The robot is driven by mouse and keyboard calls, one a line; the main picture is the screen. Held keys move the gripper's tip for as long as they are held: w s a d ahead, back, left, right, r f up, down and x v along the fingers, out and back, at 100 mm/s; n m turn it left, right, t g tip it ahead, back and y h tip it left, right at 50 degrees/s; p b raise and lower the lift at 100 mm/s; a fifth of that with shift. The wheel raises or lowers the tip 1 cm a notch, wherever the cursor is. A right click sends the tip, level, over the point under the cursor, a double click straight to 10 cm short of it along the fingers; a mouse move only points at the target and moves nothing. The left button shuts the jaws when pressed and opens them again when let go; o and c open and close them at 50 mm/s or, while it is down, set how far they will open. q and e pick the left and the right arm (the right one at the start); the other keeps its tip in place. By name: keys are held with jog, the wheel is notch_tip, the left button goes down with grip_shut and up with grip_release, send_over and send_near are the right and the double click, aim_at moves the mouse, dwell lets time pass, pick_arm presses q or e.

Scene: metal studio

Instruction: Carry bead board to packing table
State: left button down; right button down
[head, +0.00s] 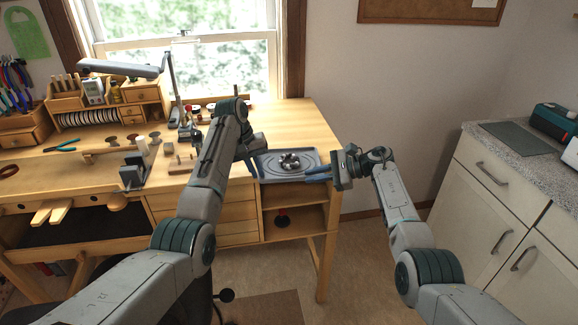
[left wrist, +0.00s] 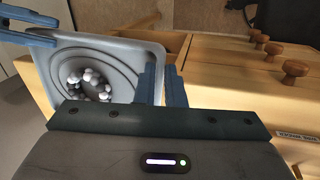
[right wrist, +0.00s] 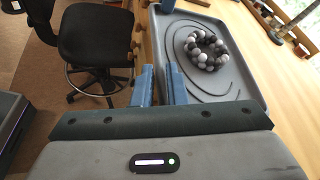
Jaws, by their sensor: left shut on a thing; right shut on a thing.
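The bead board (head: 268,177) is a grey tray with curved grooves and a ring of grey, black and white beads (head: 290,161) near its middle. It is at the front right part of the wooden workbench (head: 313,130). My left gripper (head: 257,167) is shut on its left edge; the board (left wrist: 120,45) also shows in the left wrist view. My right gripper (head: 318,174) is shut on its right edge, and the board (right wrist: 240,80) shows in the right wrist view. Whether the board touches the bench top, I cannot tell.
A counter with a speckled top (head: 491,121) and pale cabinets stands at the right, bearing a dark mat (head: 516,138) and a teal machine (head: 556,118). Tools and a lamp (head: 120,68) crowd the bench's left. A black chair (right wrist: 95,35) stands beside the bench. Floor between bench and cabinets is clear.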

pick_arm(q)
notch_tip(320, 180, up, 4)
jog(key=p, duration=0.3)
jog(key=shift+s+d+r+p, duration=0.15)
jog(key=shift+r+p, duration=0.05)
jog(key=shift+p, duration=0.2)
jog(key=shift+f, duration=0.1)
